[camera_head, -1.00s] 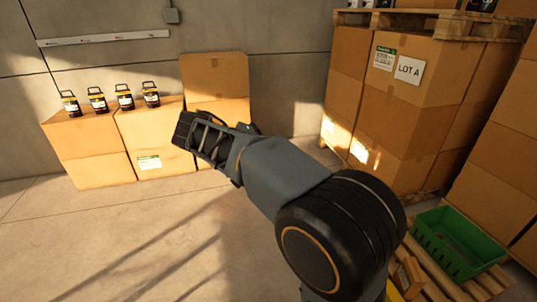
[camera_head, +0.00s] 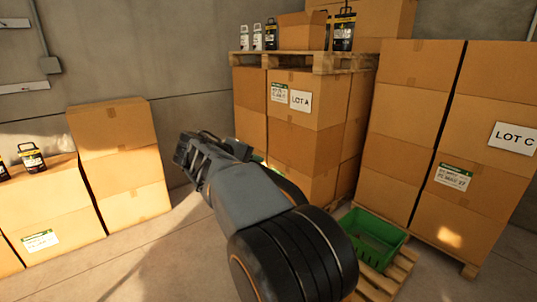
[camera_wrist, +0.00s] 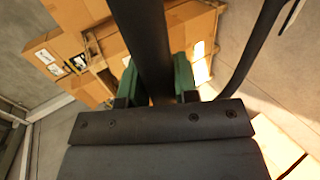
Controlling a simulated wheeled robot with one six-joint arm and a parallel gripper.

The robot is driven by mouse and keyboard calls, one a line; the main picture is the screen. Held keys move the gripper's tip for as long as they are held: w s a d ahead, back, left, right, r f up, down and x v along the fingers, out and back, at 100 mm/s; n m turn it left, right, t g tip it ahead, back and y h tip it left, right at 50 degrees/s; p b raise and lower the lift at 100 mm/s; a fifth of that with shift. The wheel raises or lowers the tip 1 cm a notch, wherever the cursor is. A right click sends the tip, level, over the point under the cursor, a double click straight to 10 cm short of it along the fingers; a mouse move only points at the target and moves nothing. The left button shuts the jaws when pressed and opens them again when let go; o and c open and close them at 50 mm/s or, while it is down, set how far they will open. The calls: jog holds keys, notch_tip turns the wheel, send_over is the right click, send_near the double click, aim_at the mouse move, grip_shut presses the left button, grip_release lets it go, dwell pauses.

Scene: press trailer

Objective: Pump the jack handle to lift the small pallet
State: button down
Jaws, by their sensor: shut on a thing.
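My gripper (camera_head: 186,152) reaches out ahead in the head view, in front of the stacked boxes. In the wrist view its green-padded fingers (camera_wrist: 160,88) are shut on a thick dark bar (camera_wrist: 143,40). The bar runs up out of the wrist picture, and I cannot tell whether it is the jack handle. The small pallet (camera_head: 402,268) is low at the right in the head view, with a green crate (camera_head: 366,253) on it. My arm hides part of the pallet's left side. No jack body can be made out.
A tall box stack marked LOT A (camera_head: 305,150) stands behind the small pallet. A LOT C stack (camera_head: 480,120) stands to the right. Lower boxes (camera_head: 125,165) line the wall at left. Bare floor lies at lower left.

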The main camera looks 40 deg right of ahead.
jog(key=s+d+r+p, duration=0.1)
jog(key=d+p, duration=0.2)
jog(key=d, duration=1.3)
jog(key=shift+d+r, duration=0.2)
jog(key=shift+r, duration=0.1)
jog(key=c, duration=1.1)
grip_release()
jog(key=shift+a, duration=0.15)
jog(key=o, duration=0.5)
jog(key=p+v, duration=0.1)
jog(key=v, duration=0.8)
jog(key=shift+w, duration=0.1)
